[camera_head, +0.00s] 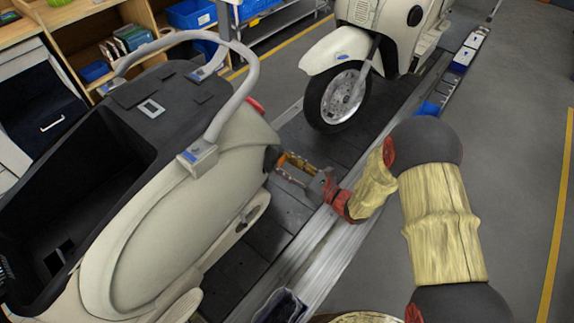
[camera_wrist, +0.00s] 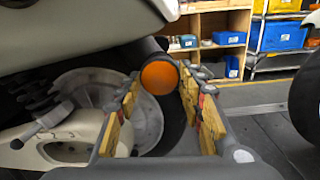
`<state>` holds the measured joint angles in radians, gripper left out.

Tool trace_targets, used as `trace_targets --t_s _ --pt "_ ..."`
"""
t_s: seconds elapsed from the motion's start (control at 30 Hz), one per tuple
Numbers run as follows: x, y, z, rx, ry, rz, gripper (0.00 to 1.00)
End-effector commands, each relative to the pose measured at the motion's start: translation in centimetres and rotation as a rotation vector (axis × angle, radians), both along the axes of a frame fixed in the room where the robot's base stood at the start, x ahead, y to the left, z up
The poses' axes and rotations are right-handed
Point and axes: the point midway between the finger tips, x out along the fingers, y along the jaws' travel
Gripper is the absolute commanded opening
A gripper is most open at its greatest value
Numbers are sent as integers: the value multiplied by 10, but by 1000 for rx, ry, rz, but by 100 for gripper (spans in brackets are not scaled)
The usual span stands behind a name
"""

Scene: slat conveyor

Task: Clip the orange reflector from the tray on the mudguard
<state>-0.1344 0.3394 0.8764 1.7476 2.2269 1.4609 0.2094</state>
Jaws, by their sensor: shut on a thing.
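The orange reflector (camera_wrist: 159,77) is a round disc in the wrist view, between the fingertips of my gripper (camera_wrist: 160,85). My gripper is shut on it, with its wood-coloured pads at either side. In the head view my gripper (camera_head: 290,164) points left at the dark rear end (camera_head: 272,157) of the near scooter. The reflector cannot be told apart from the finger pads there.
The near cream scooter body (camera_head: 190,235) with its grey rail (camera_head: 237,90) stands close left of my gripper. Another scooter (camera_head: 340,75) stands farther along the slat conveyor (camera_head: 290,210). A dark tray (camera_head: 284,306) sits at the conveyor's near edge. The floor to the right is clear.

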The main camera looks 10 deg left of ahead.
Motion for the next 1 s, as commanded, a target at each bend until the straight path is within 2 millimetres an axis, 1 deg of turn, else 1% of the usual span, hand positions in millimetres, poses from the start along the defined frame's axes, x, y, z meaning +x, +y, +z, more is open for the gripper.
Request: trace_targets --t_s 0.53,1.0 --pt "8 13 0 1 -1 0 21" --pt "8 14 0 1 0 -1 21"
